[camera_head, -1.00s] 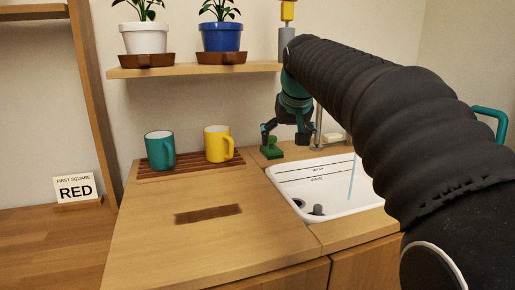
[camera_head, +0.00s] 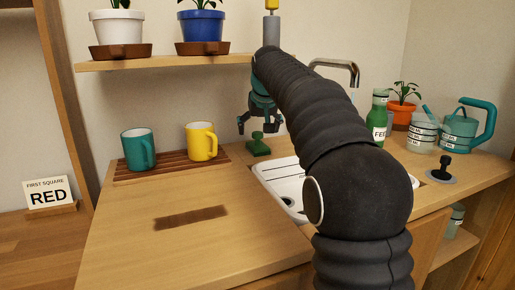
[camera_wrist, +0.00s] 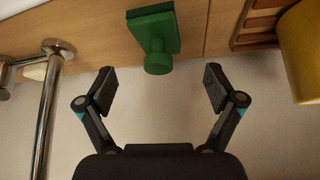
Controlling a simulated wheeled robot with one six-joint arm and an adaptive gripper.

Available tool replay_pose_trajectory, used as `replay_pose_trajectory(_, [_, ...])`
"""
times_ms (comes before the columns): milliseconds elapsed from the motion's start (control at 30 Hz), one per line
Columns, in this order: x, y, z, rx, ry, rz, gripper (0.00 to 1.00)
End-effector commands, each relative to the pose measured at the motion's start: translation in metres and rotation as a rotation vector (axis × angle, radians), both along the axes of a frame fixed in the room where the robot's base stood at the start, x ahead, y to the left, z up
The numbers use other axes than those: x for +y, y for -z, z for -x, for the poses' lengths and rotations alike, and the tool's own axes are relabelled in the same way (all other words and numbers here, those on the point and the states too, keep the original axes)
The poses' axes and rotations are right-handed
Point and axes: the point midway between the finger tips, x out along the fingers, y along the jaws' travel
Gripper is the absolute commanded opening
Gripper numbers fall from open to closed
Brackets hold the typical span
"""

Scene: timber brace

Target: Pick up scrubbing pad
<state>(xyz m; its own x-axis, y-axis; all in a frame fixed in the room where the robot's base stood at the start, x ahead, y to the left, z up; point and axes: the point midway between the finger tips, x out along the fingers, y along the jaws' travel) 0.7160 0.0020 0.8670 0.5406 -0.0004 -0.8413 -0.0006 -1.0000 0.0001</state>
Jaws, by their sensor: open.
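The green scrubbing pad (camera_head: 258,146) stands on the wooden counter between the yellow mug and the sink, with its knob handle upward. In the wrist view the pad (camera_wrist: 154,36) is at the top centre, its knob pointing toward my gripper. My gripper (camera_head: 259,123) is just above the pad, pointing down. In the wrist view my gripper (camera_wrist: 160,88) has its two fingers wide apart with nothing between them, and the pad's knob lies a little beyond the fingertips.
A yellow mug (camera_head: 201,142) and a teal mug (camera_head: 138,150) stand on a slatted rack left of the pad. The sink (camera_head: 285,192) is to the right. The tap (camera_wrist: 45,110) stands left in the wrist view. A shelf (camera_head: 170,64) with potted plants hangs above.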

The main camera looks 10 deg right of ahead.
Motion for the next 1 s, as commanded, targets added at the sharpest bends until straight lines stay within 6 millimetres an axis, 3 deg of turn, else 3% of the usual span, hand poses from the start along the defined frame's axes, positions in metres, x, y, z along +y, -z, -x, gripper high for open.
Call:
replay_pose_trajectory(433, [0.000,0.045,-0.028,0.002,0.000,0.000,0.92])
replay_pose_trajectory(733, [0.000,0.050,-0.032,0.000,0.001,-0.001,0.92])
replay_pose_trajectory(1000, [0.000,0.050,-0.032,0.000,0.000,0.000,0.25])
